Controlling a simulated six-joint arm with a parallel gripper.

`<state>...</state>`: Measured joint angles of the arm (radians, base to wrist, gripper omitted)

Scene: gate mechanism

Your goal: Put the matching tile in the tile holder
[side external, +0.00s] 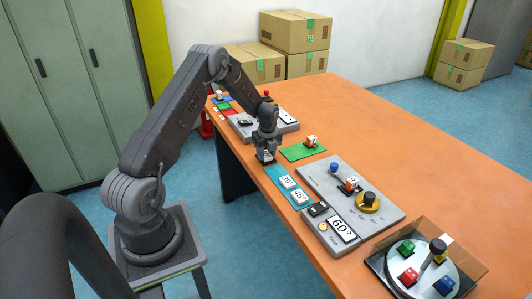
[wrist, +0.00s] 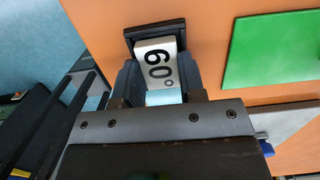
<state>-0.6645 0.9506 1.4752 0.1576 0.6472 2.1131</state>
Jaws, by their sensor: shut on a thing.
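My gripper (side external: 266,157) is at the far end of the teal mat (side external: 274,172), low over the table. In the wrist view my gripper (wrist: 160,78) is shut on a white tile marked 60° (wrist: 157,62). I cannot tell if this tile is clear of the surface. Tiles marked 30° (side external: 288,182) and 45° (side external: 299,197) lie on the mat. A grey panel (side external: 385,205) carries a larger white 60° sign (side external: 342,229). A small black block (side external: 318,209) beside the sign may be the tile holder; its inside is not clear.
The panel also bears a blue knob (side external: 334,167) and a yellow dial with a black knob (side external: 368,200). A green mat (side external: 302,149) lies right of my gripper. A round tray with coloured blocks (side external: 424,275) stands at the near edge. The table's right side is clear.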

